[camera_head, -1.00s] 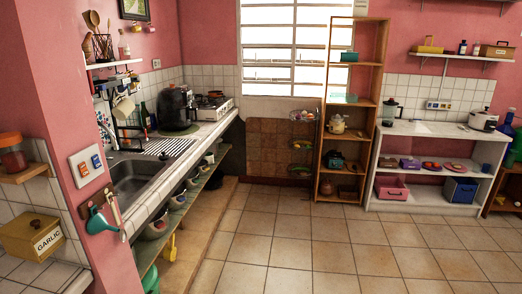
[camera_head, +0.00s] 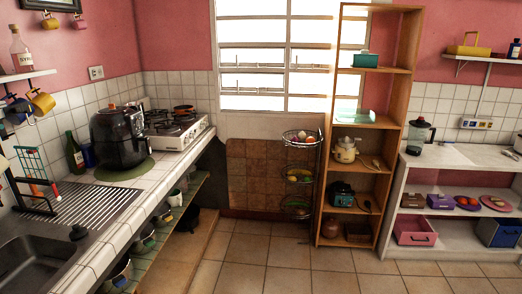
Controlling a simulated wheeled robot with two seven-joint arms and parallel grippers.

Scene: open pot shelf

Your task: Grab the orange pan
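A small orange-red pan (camera_head: 184,109) sits at the back of the white stove (camera_head: 176,130) on the left counter. It is small in the view, and I cannot make out its handle clearly. Several pots (camera_head: 145,240) stand on the open shelf under the counter, partly hidden by the counter edge. A dark pan-like shape (camera_head: 191,220) hangs or stands in the shadow at the far end of that shelf. Neither of my grippers is in view.
A black air fryer (camera_head: 118,140) stands on the counter in front of the stove. The sink (camera_head: 40,262) is at the near left. A tall wooden shelf (camera_head: 398,100) and a wire basket rack (camera_head: 300,170) stand ahead. The tiled floor (camera_head: 300,270) is clear.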

